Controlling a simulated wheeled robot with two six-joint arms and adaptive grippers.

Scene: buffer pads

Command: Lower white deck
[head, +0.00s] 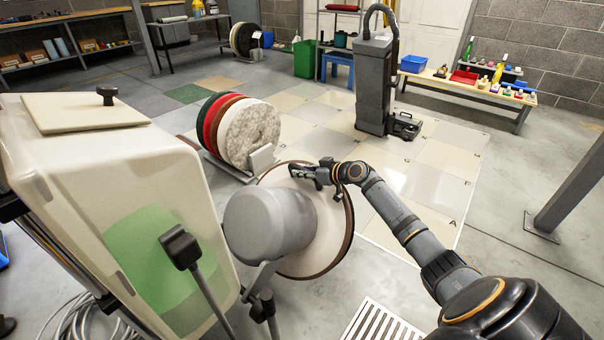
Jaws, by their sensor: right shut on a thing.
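The white deck (328,238) is a round off-white disc with a brown rim, standing tilted nearly on edge behind a grey motor housing (268,222). It belongs to a large machine with a cream tank (150,185) at the left. My right gripper (322,174) reaches in from the lower right and is shut at the disc's top edge, seemingly on its rim. The fingertips are small in the picture, and the exact grip is hard to make out. My left gripper is not in view.
A rack of round pads (250,133) stands just behind the deck. A grey upright machine (374,85) stands on the pale tiled floor (440,185). A floor grate (382,322) lies at the front. A low bench (470,88) with bottles is at the back right.

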